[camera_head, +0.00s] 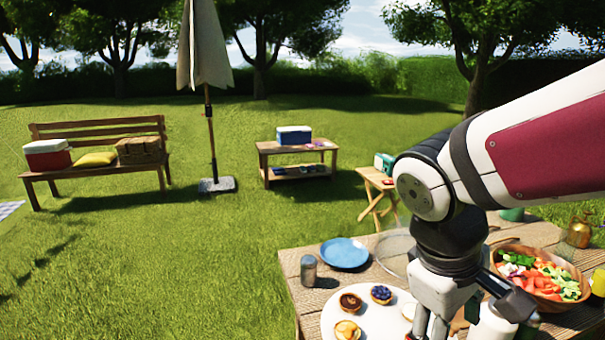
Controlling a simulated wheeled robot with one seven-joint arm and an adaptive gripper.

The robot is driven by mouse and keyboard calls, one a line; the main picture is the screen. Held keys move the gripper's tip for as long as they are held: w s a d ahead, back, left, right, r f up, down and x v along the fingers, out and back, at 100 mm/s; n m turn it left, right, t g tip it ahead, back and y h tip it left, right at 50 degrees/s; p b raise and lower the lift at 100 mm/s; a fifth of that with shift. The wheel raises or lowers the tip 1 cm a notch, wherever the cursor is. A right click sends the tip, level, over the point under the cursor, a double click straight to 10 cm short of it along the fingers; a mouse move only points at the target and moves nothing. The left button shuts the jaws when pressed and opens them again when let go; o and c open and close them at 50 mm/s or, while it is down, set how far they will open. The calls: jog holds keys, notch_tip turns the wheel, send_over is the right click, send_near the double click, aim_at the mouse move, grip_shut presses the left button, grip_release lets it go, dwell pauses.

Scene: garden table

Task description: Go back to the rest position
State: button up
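My gripper (447,302) hangs down from my arm over the front of the wooden table, right of a white round plate (378,324). Its lower end is at the bottom edge of the view, and the fingertips are partly cut off or hidden. Whether it is open or holds anything does not show clearly. A white object (492,326) stands just right of the gripper and is partly covered by it; I cannot tell whether they touch.
On the table (292,262) are a blue plate (344,253), a grey can (309,270), small tarts (381,294) on the white plate, and a wooden bowl of salad (555,302). A yellow cup (598,282) is at the right edge. Open lawn (200,270) lies left.

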jog(key=s+r+m+t+y+p, duration=0.1)
jog(key=s+r+m+t+y, duration=0.2)
jog(key=s+r+m, duration=0.2)
jog(key=shift+s+a+m, duration=0.15)
jog(key=shift+s+m, duration=0.35)
jog(key=shift+s, duration=1.35)
